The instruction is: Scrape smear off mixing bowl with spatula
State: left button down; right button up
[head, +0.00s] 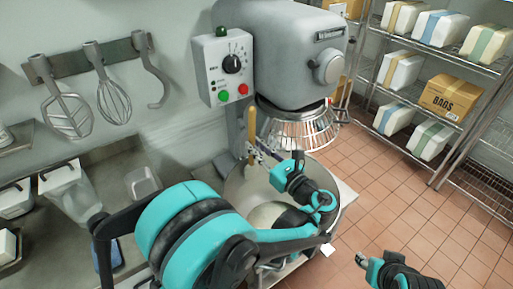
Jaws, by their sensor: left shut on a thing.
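The steel mixing bowl (236,190) stands under the mixer head, partly covered by my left arm. Pale material (266,214) shows inside it. I cannot make out a separate smear. My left gripper (259,153) is over the bowl's back left rim, shut on the spatula. The spatula's tan handle (252,124) points up in front of the mixer column. Its lower end is hard to see at the gripper, so I cannot tell whether it touches the bowl. My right gripper (367,264) is low at the right over the floor, away from the bowl; its jaws are unclear.
The grey mixer (285,45) with its wire guard (300,130) overhangs the bowl. A rack (128,56) of beater tools hangs on the left wall above a steel counter (130,225). Shelves with boxes (450,96) stand at right. The tiled floor (400,200) is clear.

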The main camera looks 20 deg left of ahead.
pick_arm(q)
jog(key=shift+d+r, duration=0.15)
jog(key=shift+v, duration=2.4)
notch_tip(320, 180, up, 17)
jog(key=p, duration=1.3)
jog(key=shift+r, duration=0.25)
jog(key=shift+s+f, duration=0.1)
notch_tip(320, 180, down, 3)
jog(key=b, duration=0.3)
jog(key=shift+f, duration=0.1)
